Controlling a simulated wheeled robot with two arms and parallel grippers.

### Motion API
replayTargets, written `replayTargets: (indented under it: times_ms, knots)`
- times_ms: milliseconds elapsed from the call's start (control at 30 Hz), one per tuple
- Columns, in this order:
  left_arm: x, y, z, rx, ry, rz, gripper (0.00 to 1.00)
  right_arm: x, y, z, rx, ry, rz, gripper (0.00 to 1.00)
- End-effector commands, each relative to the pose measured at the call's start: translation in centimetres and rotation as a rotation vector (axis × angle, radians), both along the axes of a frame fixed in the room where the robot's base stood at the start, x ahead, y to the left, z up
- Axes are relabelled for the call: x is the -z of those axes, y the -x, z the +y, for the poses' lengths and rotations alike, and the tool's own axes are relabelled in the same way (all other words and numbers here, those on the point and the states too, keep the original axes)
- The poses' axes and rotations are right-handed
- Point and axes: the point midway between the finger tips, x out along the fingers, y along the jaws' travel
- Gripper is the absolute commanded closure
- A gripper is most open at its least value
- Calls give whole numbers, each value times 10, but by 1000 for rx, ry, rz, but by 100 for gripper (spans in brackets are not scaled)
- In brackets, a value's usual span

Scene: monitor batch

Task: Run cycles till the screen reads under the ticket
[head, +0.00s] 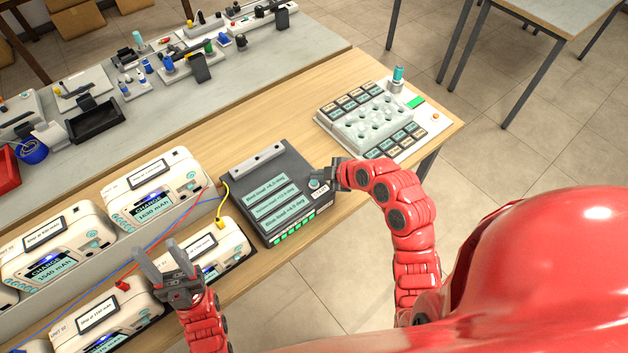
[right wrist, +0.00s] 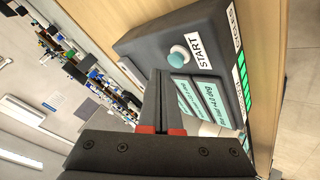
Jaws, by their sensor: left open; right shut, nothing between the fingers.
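A dark control box (head: 250,180) with three pale text screens lies on the wooden bench. Its teal START button (head: 316,183) is at the right corner; it also shows in the right wrist view (right wrist: 178,57). My right gripper (head: 333,177) is shut and empty, its tips close to the button; I cannot tell whether they touch. White charger units stand at the left; one screen (head: 154,208) reads CHARGE and about 1630 mAh, another (head: 50,268) about 1540 mAh. Tickets (head: 44,231) are on their tops, small to read. My left gripper (head: 165,263) is open and empty above the front units, partly hiding one.
A tray with round sockets and labelled blocks (head: 372,122) is at the bench's right end, beside a teal-topped cylinder (head: 397,78). Red, blue and yellow cables run among the units. A yellow plug (head: 222,222) sits on one unit. A grey bench (head: 190,100) behind holds clutter.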

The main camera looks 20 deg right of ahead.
Motion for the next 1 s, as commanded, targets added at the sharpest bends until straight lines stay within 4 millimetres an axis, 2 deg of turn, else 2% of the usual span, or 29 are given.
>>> replayTargets:
  times_ms: [633, 1000]
  knots:
    - [1, 0, 0, 0, 0, 0, 50, 1, 0, 0, 0, 0, 0, 100]
    - [16, 0, 0, 0, 0, 0, 50, 9, 0, 0, 1, 0, -1, 100]
